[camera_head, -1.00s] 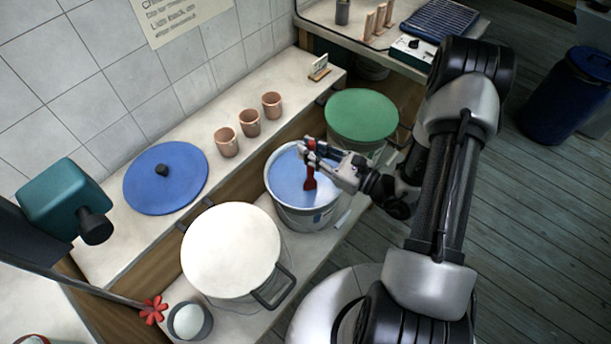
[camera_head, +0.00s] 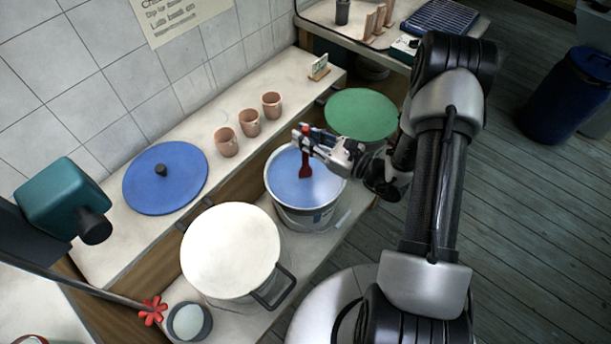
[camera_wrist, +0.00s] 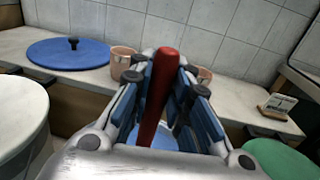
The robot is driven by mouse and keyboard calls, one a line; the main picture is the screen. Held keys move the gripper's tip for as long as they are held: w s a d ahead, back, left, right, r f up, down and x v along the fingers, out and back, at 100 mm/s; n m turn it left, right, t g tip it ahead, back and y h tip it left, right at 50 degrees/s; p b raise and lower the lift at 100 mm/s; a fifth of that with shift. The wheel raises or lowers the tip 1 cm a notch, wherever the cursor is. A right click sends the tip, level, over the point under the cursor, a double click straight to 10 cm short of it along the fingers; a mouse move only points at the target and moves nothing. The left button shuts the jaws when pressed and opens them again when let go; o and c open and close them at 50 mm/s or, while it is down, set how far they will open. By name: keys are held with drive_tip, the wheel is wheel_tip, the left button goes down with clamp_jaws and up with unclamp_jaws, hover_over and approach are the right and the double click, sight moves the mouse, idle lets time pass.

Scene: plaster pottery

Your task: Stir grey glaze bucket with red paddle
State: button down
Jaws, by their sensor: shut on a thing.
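My gripper (camera_head: 308,138) is shut on the handle of the red paddle (camera_head: 305,169). In the wrist view, the red handle (camera_wrist: 161,95) stands nearly upright between my blue-padded fingers (camera_wrist: 165,92). In the head view, the paddle points down inside the open pale grey bucket (camera_head: 305,219), which holds light blue liquid (camera_head: 285,180). The paddle's wide lower end shows over the liquid surface. I cannot tell whether its tip is dipped in.
A white-lidded bucket (camera_head: 231,250) stands at front left and a green-lidded bucket (camera_head: 361,115) at back right. A blue lid (camera_head: 165,190) and several clay cups (camera_head: 249,123) are on the shelf behind. A small sign (camera_head: 319,68) stands at the shelf's far end.

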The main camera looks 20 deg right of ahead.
wheel_tip(320, 180, up, 10)
drive_tip(key=p, duration=0.7)
drive_tip(key=shift+p, duration=0.3)
drive_tip(key=shift+r, duration=0.1)
idle(0.5)
wheel_tip(320, 180, up, 10)
drive_tip(key=p, duration=0.7)
